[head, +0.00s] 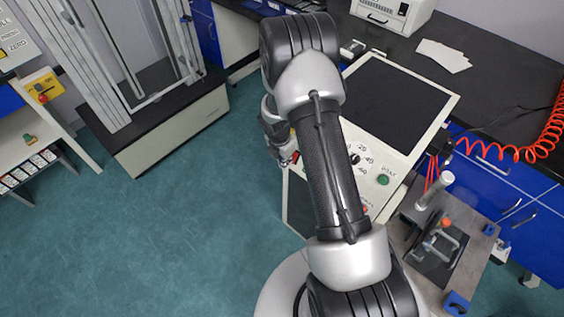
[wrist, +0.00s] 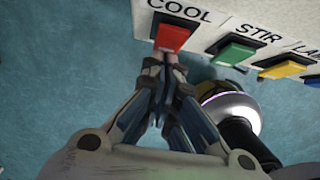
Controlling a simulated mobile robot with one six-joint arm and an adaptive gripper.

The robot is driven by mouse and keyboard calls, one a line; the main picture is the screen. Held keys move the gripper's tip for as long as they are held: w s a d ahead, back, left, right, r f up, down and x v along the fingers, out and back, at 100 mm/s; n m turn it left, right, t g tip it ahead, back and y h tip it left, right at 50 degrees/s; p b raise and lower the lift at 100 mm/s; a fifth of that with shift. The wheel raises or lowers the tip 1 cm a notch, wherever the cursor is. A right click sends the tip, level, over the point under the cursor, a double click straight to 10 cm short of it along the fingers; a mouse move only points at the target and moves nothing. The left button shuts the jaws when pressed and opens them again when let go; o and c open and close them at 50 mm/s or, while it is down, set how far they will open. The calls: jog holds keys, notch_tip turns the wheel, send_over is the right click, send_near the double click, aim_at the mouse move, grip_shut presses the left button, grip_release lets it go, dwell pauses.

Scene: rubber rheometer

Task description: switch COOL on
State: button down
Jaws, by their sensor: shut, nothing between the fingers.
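The red COOL switch (wrist: 172,37) sits on a pale panel (wrist: 275,14) at the top of the wrist view, under the printed word COOL. My gripper (wrist: 168,58) is shut and empty, with its fingertips at the lower edge of the red switch. They overlap it in the picture; I cannot tell whether they touch it. Whether the switch is pressed or lit is not clear. In the head view my gripper (head: 286,158) is at the left side of the cream machine (head: 405,158), partly hidden by my arm.
Right of COOL are a green STIR switch (wrist: 236,52), a yellow switch (wrist: 288,67) with a partly cut-off label, and a blue switch (wrist: 313,81). The machine also has a green button (head: 383,180) and a dial (head: 354,158). The floor (head: 200,220) to the left is clear.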

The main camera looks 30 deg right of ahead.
dwell(0.3)
jog(key=shift+d+f+p, duration=0.15)
jog(key=shift+f+p, duration=0.2)
jog(key=shift+r+p, duration=0.8)
jog(key=shift+p, duration=0.05)
